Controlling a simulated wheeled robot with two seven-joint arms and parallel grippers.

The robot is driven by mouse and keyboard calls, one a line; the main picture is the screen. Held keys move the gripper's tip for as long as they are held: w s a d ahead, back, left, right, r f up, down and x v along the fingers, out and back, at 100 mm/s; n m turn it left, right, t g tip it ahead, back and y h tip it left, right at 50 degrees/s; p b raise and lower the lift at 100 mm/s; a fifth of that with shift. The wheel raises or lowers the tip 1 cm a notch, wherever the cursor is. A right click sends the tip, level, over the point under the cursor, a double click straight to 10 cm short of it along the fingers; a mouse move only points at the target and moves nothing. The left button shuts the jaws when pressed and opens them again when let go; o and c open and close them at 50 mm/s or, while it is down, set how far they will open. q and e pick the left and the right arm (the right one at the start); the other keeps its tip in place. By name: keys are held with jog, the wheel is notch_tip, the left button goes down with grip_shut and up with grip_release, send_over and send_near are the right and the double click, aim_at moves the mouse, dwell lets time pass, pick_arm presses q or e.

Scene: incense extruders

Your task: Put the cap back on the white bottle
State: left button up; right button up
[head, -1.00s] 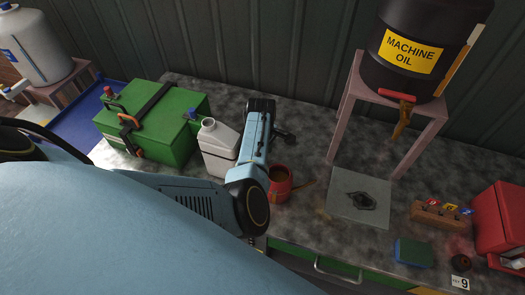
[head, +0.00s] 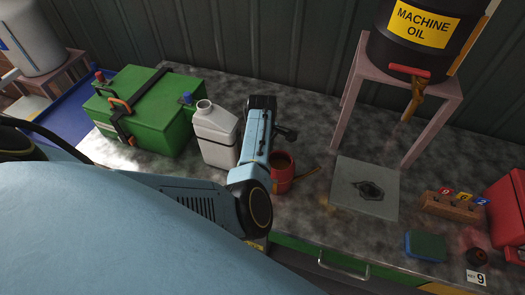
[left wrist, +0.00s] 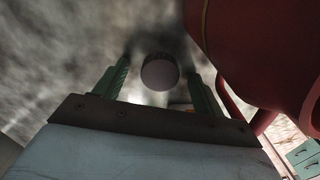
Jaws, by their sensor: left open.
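The white bottle (head: 215,137) stands upright on the bench beside the green box, its neck (head: 204,107) open with no cap on it. My left arm reaches in just right of the bottle; its gripper fingers are hidden in the head view. In the left wrist view my left gripper (left wrist: 160,68) is open, with a finger on either side of a small round grey cap (left wrist: 160,73). I cannot tell whether the fingers touch the cap. The cap is hidden in the head view. My right gripper is not in view.
A red pot (head: 281,178) stands close right of my left forearm and fills the right of the wrist view (left wrist: 265,50). The green box (head: 150,120) is left of the bottle. A grey plate (head: 350,175), an oil drum on a stand (head: 455,95) and a wooden block (head: 450,207) are further right.

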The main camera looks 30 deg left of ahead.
pick_arm(q)
jog(key=shift+r, duration=0.1)
jog(key=shift+c, duration=0.2)
jog(key=c, duration=1)
jog(key=shift+c, duration=0.2)
jog(key=shift+r, duration=0.1)
jog(key=shift+r+p, duration=0.8)
jog(key=shift+p, duration=0.25)
notch_tip(320, 180, up, 16)
jog(key=p, duration=0.6)
